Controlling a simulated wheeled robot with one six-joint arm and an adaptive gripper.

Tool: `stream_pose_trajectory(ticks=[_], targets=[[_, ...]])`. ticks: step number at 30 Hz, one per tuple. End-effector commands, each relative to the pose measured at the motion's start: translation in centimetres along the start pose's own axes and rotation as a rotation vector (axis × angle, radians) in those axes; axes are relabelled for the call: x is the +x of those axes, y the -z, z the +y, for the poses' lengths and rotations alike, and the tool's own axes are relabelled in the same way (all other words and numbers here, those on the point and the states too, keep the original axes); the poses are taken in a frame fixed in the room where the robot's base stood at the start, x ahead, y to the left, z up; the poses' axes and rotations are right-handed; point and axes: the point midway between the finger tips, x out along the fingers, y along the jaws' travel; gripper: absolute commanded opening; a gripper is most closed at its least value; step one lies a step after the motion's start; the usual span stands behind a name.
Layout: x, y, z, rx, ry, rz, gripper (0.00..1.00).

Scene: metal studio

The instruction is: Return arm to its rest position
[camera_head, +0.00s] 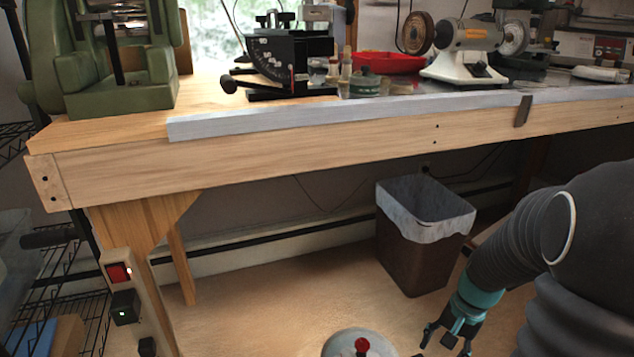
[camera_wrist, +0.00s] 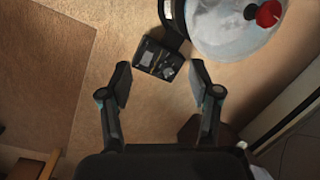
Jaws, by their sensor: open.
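My gripper (camera_head: 452,338) is at the lower right in the head view, over the floor and below the level of the wooden workbench (camera_head: 300,152). In the wrist view my gripper (camera_wrist: 160,82) has its two fingers spread apart, with nothing between them. My dark arm comes in from the right edge of the head view and reaches down to the gripper. The gripper appears apart from the bench and the bin.
A brown bin (camera_head: 412,250) with a white liner stands under the bench. A rounded pale object with a red knob (camera_head: 361,345) shows at the bottom, beside the gripper. Machines, including a bench grinder (camera_head: 465,58), stand on the bench. A wire shelf (camera_head: 50,270) is at left.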

Motion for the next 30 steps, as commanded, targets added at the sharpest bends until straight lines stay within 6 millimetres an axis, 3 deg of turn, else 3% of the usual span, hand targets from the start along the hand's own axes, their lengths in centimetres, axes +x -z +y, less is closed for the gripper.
stream_pose_trajectory(ticks=[1,9,21,30], targets=[[-1.8,-1.2,-0.3,-0.057,-0.01,0.026,0.63],[-8.0,-7.0,-1.0,-0.311,-0.064,0.145,0.63],[-15.6,-14.7,-1.5,-0.563,-0.088,0.377,0.63],[-20.5,-18.9,-2.7,-0.674,-0.025,0.551,0.63]])
